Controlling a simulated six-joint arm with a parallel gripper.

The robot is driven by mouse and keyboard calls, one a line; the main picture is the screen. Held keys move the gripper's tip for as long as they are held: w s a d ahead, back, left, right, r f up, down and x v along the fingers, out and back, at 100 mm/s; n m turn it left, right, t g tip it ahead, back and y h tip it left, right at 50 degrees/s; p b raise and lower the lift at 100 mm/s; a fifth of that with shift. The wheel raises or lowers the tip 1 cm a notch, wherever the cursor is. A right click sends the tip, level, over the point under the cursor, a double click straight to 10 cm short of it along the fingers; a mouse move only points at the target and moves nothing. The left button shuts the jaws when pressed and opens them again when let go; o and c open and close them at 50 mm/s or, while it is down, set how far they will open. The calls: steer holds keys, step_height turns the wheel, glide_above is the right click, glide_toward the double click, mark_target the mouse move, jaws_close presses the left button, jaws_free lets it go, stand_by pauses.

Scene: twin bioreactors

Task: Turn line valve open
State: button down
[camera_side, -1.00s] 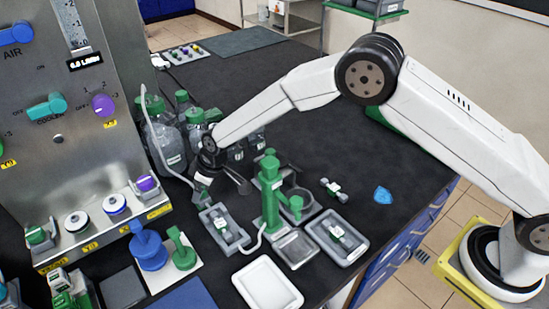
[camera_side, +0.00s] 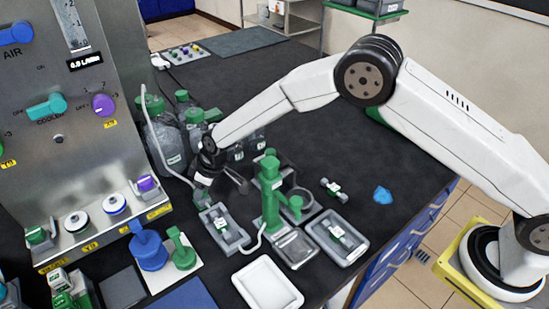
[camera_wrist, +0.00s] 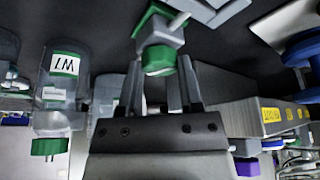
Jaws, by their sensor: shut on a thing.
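My gripper (camera_wrist: 160,85) is shut on a small grey valve body with a green round knob (camera_wrist: 158,60), which I take to be the line valve. The knob sits between the fingertips in the wrist view, with a pale stub and a green part beyond it. In the side view my gripper (camera_side: 204,180) points down beside the bottles, just behind a grey tray. A bit of green shows at its tip there; most of the valve is hidden by the gripper.
A green stand (camera_side: 270,200) is close on the right. Grey trays (camera_side: 240,243) (camera_side: 360,250) hold small parts. The steel panel (camera_side: 80,165) is left.

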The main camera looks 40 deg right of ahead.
steer(key=shift+n, duration=0.5)
steer(key=shift+w+d+n+g+y, duration=0.1)
steer(key=shift+n+g+y, duration=0.3)
steer(key=shift+n, duration=0.75)
steer(key=shift+w+d+n+g+y, duration=0.1)
steer(key=shift+n+g+y, duration=0.25)
steer(key=shift+n, duration=0.8)
steer(key=shift+c, duration=1.3)
jaws_free()
steer(key=shift+a, duration=0.1)
steer(key=v, duration=0.7)
steer(key=shift+r, duration=0.4)
